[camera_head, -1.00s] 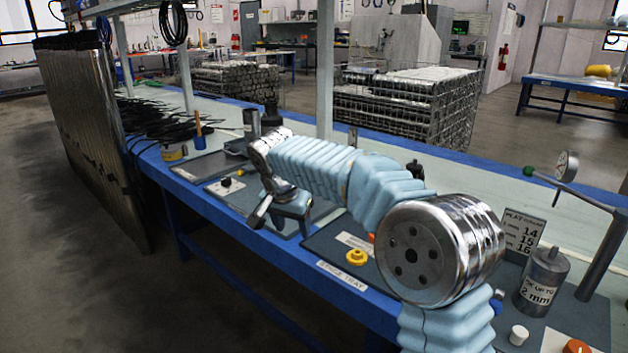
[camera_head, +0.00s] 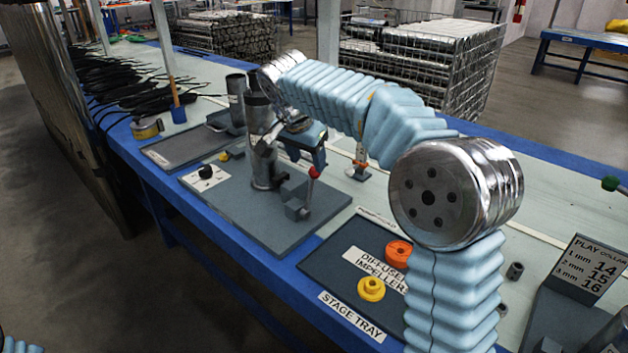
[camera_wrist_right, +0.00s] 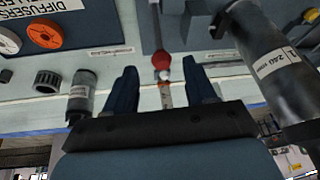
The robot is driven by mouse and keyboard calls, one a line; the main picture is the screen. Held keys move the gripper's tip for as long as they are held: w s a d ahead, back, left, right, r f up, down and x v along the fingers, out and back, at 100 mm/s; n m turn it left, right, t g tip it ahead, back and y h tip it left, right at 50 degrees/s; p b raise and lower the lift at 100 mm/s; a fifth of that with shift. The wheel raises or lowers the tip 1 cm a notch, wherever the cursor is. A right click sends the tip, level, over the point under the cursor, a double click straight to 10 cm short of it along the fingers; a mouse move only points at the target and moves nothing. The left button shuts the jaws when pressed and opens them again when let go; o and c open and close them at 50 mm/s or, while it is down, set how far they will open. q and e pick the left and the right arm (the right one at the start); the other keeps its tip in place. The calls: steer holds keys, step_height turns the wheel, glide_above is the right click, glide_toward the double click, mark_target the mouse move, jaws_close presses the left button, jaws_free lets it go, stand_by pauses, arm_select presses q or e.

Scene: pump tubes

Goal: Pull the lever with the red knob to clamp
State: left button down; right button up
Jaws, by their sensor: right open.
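The red knob (camera_head: 314,172) tops an upright thin lever on a small grey block, on the grey fixture plate (camera_head: 262,222). It also shows in the right wrist view (camera_wrist_right: 161,60), just beyond my fingertips and in line with the space between them. My right gripper (camera_head: 304,152) is open, beside and slightly above the knob in the head view; its two fingers also show apart in the right wrist view (camera_wrist_right: 160,82). I cannot tell whether it touches the knob. An upright metal cylinder (camera_head: 262,135) stands on the fixture, partly behind my arm. My left gripper is out of view.
A stage tray (camera_head: 325,262) with a yellow ring (camera_head: 371,288) and an orange ring (camera_head: 398,253) lies right of the fixture. A black knob (camera_head: 206,171) sits at the fixture's left. A label stand (camera_head: 592,268) is at far right. The blue bench edge (camera_head: 225,268) runs along the front.

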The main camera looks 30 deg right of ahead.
mark_target(312, 178)
steer(key=x, duration=1.1)
steer(key=shift+c, duration=0.3)
jaws_close()
